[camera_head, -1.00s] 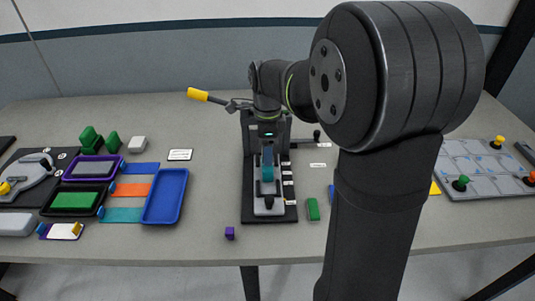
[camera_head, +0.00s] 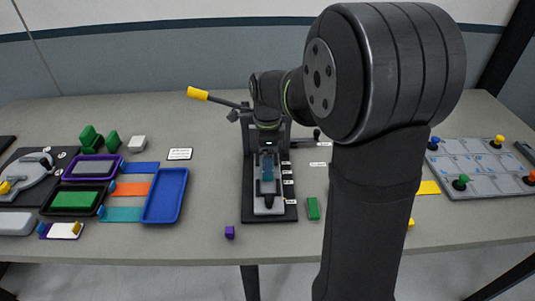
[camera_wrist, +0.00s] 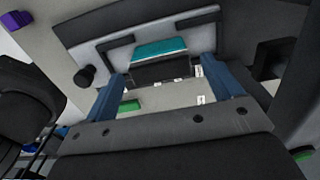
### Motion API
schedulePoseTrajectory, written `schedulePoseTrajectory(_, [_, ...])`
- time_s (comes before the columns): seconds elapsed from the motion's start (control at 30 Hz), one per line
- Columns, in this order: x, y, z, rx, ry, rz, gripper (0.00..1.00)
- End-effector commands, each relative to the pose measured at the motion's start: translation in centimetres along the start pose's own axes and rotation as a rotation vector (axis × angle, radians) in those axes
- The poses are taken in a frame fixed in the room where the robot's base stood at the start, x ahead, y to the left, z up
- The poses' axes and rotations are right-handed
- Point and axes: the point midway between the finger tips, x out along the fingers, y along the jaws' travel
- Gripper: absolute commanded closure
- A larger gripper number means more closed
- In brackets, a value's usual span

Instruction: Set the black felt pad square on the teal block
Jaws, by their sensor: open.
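The teal block shows in the wrist view (camera_wrist: 158,48) on the dark fixture, beyond my fingertips. In the head view, my gripper (camera_head: 267,168) is over the fixture (camera_head: 248,212), and the block is mostly hidden by it or hard to separate from the bluish fingers. My gripper (camera_wrist: 166,72) has two blue fingers spread apart in the wrist view. A flat black piece (camera_wrist: 165,71) lies between the fingertips, alongside the teal block's near edge. I cannot tell whether it is the felt pad or part of the fixture. No grip on it shows.
A yellow-tipped lever (camera_head: 198,94) sticks out left of the fixture. A purple cube (camera_head: 230,232) and a green block (camera_head: 313,209) lie near it. A blue tray (camera_head: 165,195) stands left; a grey panel with coloured knobs (camera_head: 482,165) lies right.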

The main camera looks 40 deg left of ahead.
Motion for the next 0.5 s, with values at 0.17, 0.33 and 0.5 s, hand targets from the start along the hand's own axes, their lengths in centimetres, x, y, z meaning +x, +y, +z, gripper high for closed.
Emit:
schedulePoseTrajectory(0.17, [-2.2, -0.1, 0.0, 0.0, -0.001, -0.005, 0.16])
schedulePoseTrajectory(0.33, [-6.0, -0.1, 0.0, 0.0, -0.001, -0.006, 0.16])
schedulePoseTrajectory(0.5, [-9.4, 0.0, 0.0, 0.0, -0.001, -0.003, 0.16])
